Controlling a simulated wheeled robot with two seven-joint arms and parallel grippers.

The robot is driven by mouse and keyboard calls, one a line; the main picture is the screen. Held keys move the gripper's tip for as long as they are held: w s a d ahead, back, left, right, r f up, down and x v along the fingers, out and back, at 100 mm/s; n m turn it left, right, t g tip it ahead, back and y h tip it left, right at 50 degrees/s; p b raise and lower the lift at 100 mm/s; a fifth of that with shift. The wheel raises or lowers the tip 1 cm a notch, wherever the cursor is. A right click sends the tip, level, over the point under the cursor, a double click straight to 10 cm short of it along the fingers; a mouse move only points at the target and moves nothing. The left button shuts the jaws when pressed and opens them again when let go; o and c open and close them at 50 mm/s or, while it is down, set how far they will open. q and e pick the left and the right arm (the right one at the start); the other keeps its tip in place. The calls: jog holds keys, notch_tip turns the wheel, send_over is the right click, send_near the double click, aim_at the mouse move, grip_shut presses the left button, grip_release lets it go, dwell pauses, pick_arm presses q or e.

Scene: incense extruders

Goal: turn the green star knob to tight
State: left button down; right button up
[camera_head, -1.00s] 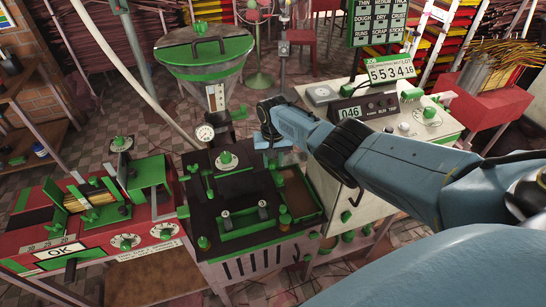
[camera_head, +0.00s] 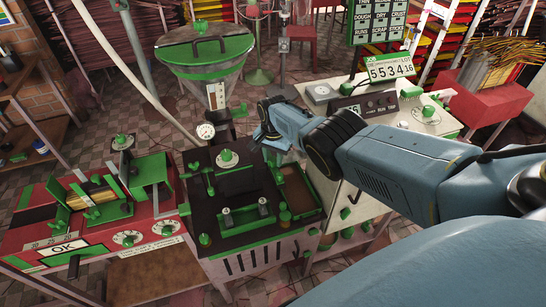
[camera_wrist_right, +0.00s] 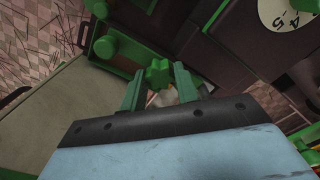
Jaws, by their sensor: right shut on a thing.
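The green star knob (camera_wrist_right: 158,73) shows in the right wrist view as a small lobed green piece between my two fingers. My right gripper (camera_wrist_right: 159,86) is shut on it. In the head view my right gripper (camera_head: 268,145) is at the back right corner of the dark-topped machine (camera_head: 237,180); there the wrist hides most of the knob and the fingers. I cannot read any tight mark by the knob. My left gripper is not in view.
A hopper with a green rim (camera_head: 205,50) stands behind the machine. A round gauge (camera_head: 205,131) is at its back edge. A red bench with dials (camera_head: 95,225) stands at the left. A pale cabinet with a counter (camera_head: 390,67) is at the right, partly behind my arm.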

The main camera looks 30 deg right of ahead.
aim_at(273, 159)
jog(key=shift+w+d+r, duration=0.1)
jog(key=shift+r, duration=0.05)
jog(key=o, duration=1)
notch_tip(273, 159, up, 7)
jog(key=p, duration=0.5)
jog(key=shift+r, duration=0.2)
jog(key=shift+r+p, duration=0.3)
jog(key=shift+r, duration=2.65)
